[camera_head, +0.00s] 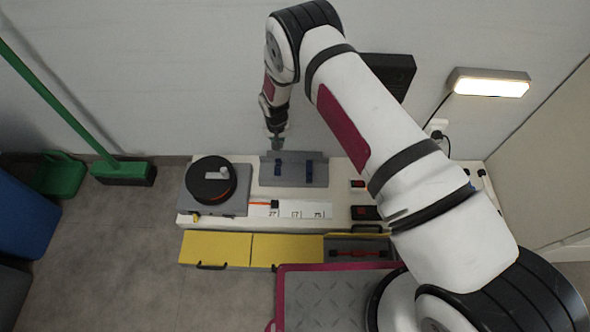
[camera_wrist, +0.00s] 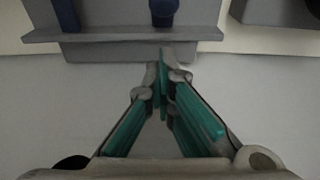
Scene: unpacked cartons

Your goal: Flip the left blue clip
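Two dark blue clips stand on a grey bracket (camera_head: 294,180) on the white bench. The left blue clip (camera_head: 278,167) is the nearer one to my gripper (camera_head: 277,147), and the right blue clip (camera_head: 309,166) is beside it. My gripper is just beyond the left clip, on the wall side, pointing down and apparently apart from it. The wrist view seems turned around: the left clip (camera_wrist: 163,10) is straight ahead of my gripper (camera_wrist: 163,70), and the other clip (camera_wrist: 66,14) is at the left edge. The fingertips meet with nothing between them. Both clips are cut off by the frame top there.
A black round dial (camera_head: 210,180) on a grey base stands left of the bracket. A numbered strip with an orange slider (camera_head: 264,204) lies in front. Yellow drawers (camera_head: 215,247) are below. The wall is close behind my gripper.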

